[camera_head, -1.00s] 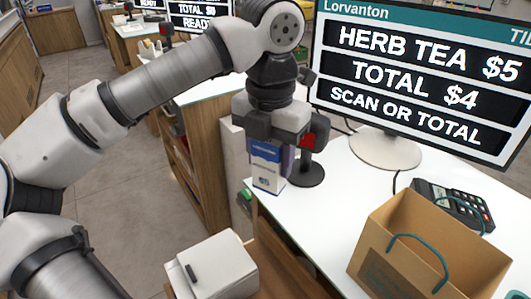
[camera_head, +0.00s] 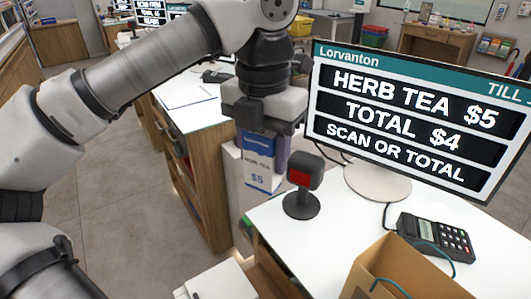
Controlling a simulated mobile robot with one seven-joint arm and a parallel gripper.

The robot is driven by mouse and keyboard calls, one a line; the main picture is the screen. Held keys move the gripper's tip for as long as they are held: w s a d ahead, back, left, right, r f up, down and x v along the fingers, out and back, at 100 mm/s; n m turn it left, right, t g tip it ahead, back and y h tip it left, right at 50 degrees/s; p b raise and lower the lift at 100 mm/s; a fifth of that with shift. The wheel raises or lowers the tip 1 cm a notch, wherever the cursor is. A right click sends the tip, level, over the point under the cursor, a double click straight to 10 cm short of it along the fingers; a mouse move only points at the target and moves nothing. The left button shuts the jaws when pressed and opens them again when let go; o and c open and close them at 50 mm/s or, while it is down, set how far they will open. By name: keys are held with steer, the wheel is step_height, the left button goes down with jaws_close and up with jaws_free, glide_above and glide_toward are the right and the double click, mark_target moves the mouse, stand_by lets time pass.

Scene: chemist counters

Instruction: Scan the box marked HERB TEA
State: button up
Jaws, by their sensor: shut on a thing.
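My gripper (camera_head: 264,128) points down and is shut on the top of a white and blue box (camera_head: 258,170). The till screen (camera_head: 408,112) reads HERB TEA $5, TOTAL $4, SCAN OR TOTAL. The fingertips are partly hidden by the gripper body.
A card terminal (camera_head: 437,237) lies on the counter (camera_head: 340,232) at the right. A brown paper bag (camera_head: 412,275) with teal handles stands at the front right. A white box-like thing (camera_head: 220,281) is at the bottom. Another counter (camera_head: 190,97) stands behind my arm.

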steer(key=s+d+m, duration=0.2)
steer(key=s+d, duration=0.4)
steer(key=d, duration=0.6)
steer(key=s+d+m, duration=0.3)
steer(key=s+d, duration=0.3)
steer(key=d, duration=0.6)
steer(key=shift+s+r, duration=0.15)
steer(key=shift+s, duration=0.1)
steer(key=shift+w+a, duration=0.1)
steer(key=shift+a, duration=0.05)
